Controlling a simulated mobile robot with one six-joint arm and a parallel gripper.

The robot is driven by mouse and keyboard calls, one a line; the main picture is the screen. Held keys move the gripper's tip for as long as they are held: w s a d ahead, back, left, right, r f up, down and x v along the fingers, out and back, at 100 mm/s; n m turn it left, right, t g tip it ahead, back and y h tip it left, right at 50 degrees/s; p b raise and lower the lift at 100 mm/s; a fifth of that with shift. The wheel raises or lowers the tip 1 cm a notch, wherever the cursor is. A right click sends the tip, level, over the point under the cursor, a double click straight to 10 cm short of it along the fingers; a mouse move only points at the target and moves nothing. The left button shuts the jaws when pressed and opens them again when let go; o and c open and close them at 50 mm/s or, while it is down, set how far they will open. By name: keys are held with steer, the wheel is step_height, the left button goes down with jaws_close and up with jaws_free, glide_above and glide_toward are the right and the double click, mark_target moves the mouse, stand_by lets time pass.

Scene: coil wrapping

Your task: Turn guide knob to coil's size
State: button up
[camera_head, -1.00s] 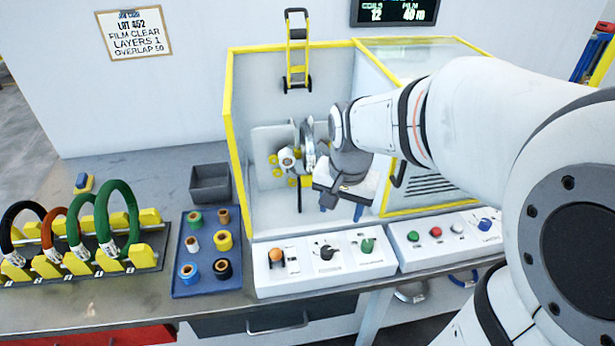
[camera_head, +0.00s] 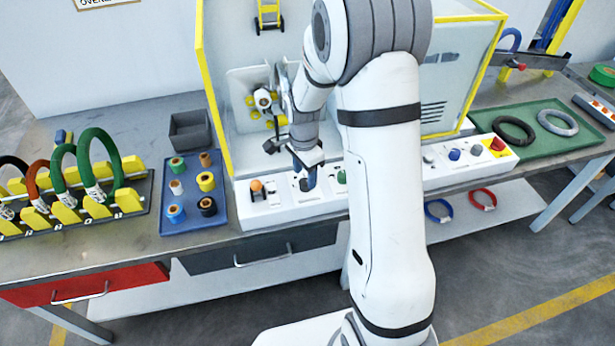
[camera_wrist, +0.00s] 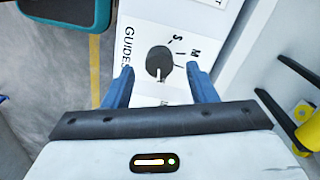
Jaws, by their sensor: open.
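The guide knob (camera_wrist: 158,62) is a round black dial on a white panel in the wrist view. The word GUIDES is printed beside it, with the letters S and M and small tick marks around it. I cannot tell which mark it points to. My gripper (camera_wrist: 160,69) is open, its two blue fingers on either side of the knob with gaps to it. In the head view my gripper (camera_head: 308,181) is over the middle of the white control panel (camera_head: 262,208) and mostly hides the knob.
An orange knob (camera_head: 256,186) and a green knob (camera_head: 341,177) flank my gripper. The wrapping machine's yellow frame (camera_head: 209,80) stands behind. A blue tray (camera_head: 188,222) of spools and a rack with coils (camera_head: 100,160) are on the left.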

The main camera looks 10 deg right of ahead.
mark_target(305, 185)
steer(key=shift+d+f, duration=0.1)
steer(key=shift+f, duration=1.1)
steer(key=c, duration=0.9)
steer(key=shift+d, duration=0.25)
steer(key=shift+c, duration=0.3)
steer(key=shift+a, duration=0.25)
